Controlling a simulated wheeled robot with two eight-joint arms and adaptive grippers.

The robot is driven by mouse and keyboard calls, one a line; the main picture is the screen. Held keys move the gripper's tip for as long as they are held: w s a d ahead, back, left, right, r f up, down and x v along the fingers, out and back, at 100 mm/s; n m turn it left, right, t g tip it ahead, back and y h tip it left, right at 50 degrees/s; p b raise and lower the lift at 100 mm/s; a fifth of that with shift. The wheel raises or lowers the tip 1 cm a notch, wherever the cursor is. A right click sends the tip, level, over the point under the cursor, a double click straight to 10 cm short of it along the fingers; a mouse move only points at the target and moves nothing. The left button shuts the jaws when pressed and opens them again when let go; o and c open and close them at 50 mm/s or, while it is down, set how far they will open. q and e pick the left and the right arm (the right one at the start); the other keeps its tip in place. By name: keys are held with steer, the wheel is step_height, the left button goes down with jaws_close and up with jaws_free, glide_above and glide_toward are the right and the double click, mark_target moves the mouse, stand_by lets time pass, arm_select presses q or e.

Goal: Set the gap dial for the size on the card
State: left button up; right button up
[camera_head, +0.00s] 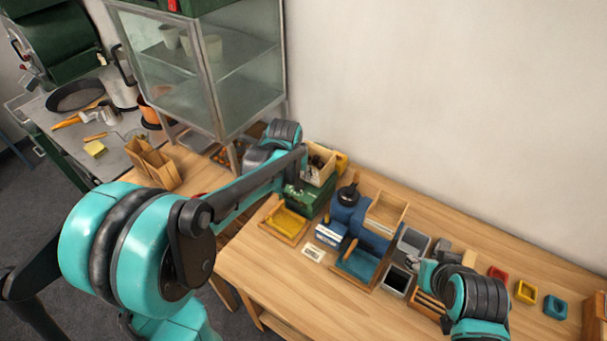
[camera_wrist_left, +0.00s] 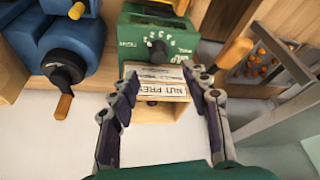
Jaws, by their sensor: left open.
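The green machine (camera_head: 307,199) stands on the bench by the glass cabinet. In the left wrist view the green machine (camera_wrist_left: 140,35) shows a gap dial (camera_wrist_left: 158,50) with a dark knob and numbers around it. I cannot read its setting surely. My left gripper (camera_wrist_left: 164,82) is open and empty, its fingers spread short of the dial, over a wooden box with a "NUT PRES..." label (camera_wrist_left: 160,85). A small white card (camera_head: 313,254) lies on the bench front; its print is too small to read. My right gripper (camera_head: 425,272) is near the grey bins, its fingers unclear.
A blue machine (camera_head: 348,210) with an orange-handled crank (camera_wrist_left: 64,103) stands beside the green one. A yellow-lined tray (camera_head: 270,232) and a blue-lined tray (camera_head: 357,262) sit in front. A glass cabinet (camera_head: 232,90) rises behind. Bare bench lies at the front left.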

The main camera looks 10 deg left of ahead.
mark_target(299, 183)
arm_select(q)
steer(key=b+x, duration=0.2)
steer(key=x, duration=0.5)
steer(key=shift+w+d+f, duration=0.1)
steer(key=shift+w+f, duration=0.05)
steer(key=shift+f, duration=0.15)
jaws_close()
